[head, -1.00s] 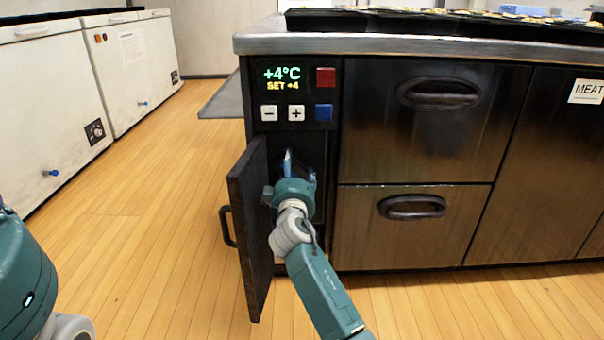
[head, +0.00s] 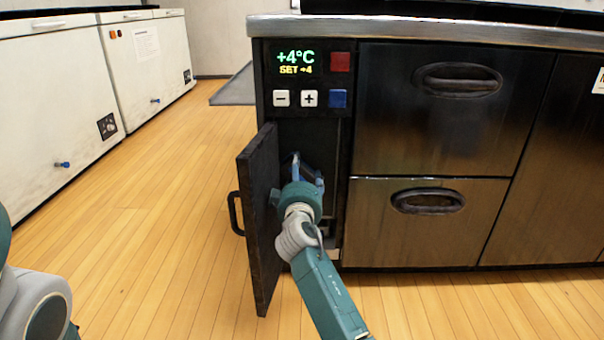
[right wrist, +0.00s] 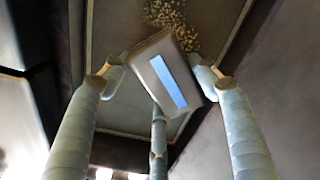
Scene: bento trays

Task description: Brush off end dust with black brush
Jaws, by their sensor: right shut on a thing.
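My right gripper (head: 304,172) reaches into the open cabinet compartment, beside the inner side of its door. In the right wrist view the gripper (right wrist: 160,82) has its fingers closed around a dark grey block with a blue stripe, which appears to be the brush (right wrist: 152,62). Dust (right wrist: 172,22), a patch of tan crumbs, lies on a dark framed panel (right wrist: 113,35) just beyond the brush. Whether the brush touches the panel is unclear. The brush and dust are hidden in the head view. My left gripper is out of view.
The dark cabinet door (head: 262,225) stands open to the left of my right arm. A control panel (head: 309,80) reading +4°C is above the compartment, with steel drawers (head: 430,110) to the right. White chest freezers (head: 55,95) stand at the left, beyond clear wooden floor.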

